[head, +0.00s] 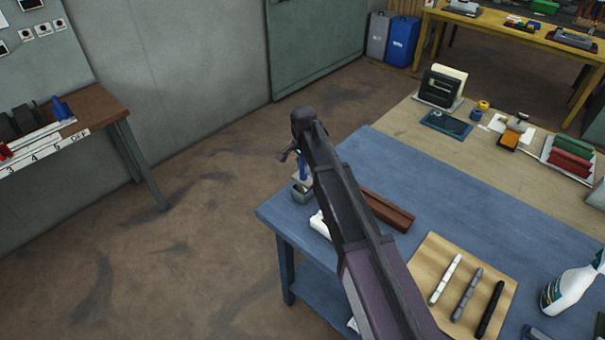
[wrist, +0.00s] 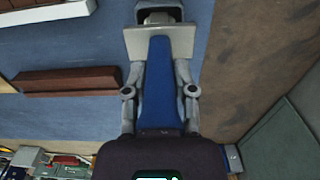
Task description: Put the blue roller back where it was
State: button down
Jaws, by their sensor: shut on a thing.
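My gripper (head: 300,158) is over the near-left corner area of the blue table. In the wrist view my gripper (wrist: 160,92) has its two grey fingers closed on either side of the blue roller (wrist: 160,75). The roller also shows as a small blue upright piece in the head view (head: 303,171), partly hidden by my arm. A pale plate (wrist: 136,44) lies across its far end. I cannot tell whether the roller touches the box.
The blue table (head: 420,190) carries a brown block (head: 388,210) and a wooden board (head: 430,262) with several rods. A spray bottle (head: 570,288) stands at the right. A white object (head: 319,225) is partly behind my arm. Open floor (head: 180,230) lies left of the table.

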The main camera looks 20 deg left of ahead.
aim_at(303, 172)
jog(key=shift+f+b, duration=1.2)
jog(key=shift+f, duration=0.4)
jog(key=shift+c, duration=2.2)
grip_release()
notch_tip(303, 172, up, 12)
jog(key=p, duration=1.2)
